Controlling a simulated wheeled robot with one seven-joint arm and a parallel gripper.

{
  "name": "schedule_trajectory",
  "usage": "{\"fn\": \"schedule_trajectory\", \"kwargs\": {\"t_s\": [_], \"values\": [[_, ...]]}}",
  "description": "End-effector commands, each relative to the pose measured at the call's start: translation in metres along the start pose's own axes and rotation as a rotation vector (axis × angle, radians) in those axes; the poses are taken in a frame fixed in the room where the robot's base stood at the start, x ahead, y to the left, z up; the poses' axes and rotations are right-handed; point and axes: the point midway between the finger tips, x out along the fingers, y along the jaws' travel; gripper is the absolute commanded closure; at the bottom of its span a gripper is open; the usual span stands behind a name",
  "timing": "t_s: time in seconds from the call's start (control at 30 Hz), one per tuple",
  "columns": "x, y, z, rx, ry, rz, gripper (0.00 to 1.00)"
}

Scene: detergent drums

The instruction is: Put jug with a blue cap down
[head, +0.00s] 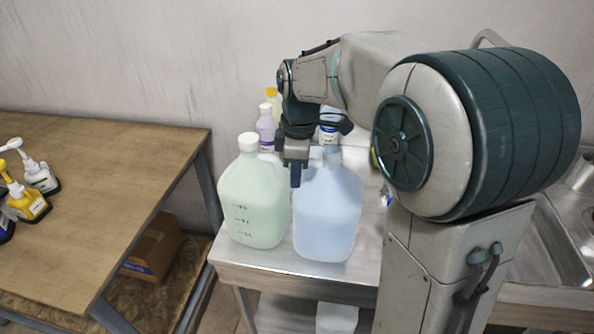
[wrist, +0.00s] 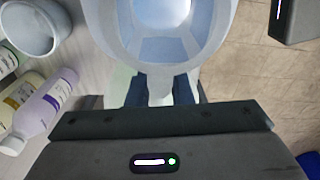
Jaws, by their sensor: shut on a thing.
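A pale blue translucent jug (head: 328,212) is upright at the front of the metal table, right of a pale green jug with a white cap (head: 256,200). The blue jug's cap is not clearly visible. My gripper (head: 296,172) is at the jug's upper left side, pointing down. In the wrist view the two dark fingers of my gripper (wrist: 160,92) are closed on the handle of the blue jug (wrist: 160,47). I cannot tell whether the jug's base touches the table.
The metal table (head: 290,271) holds several bottles at the back, including a lavender bottle (head: 266,128). A wooden table (head: 90,190) with pump bottles (head: 28,204) stands to the left, across a gap. A sink (head: 548,235) is at the right.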

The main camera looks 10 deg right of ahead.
Motion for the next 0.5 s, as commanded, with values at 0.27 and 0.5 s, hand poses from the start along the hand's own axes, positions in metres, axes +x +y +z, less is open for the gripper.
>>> {"fn": "schedule_trajectory", "kwargs": {"t_s": [0.27, 0.5], "values": [[0.0037, 0.0002, 0.0003, 0.000, 0.000, 0.001, 1.00], [0.0069, 0.0002, 0.0006, 0.000, 0.000, 0.001, 0.59]]}}
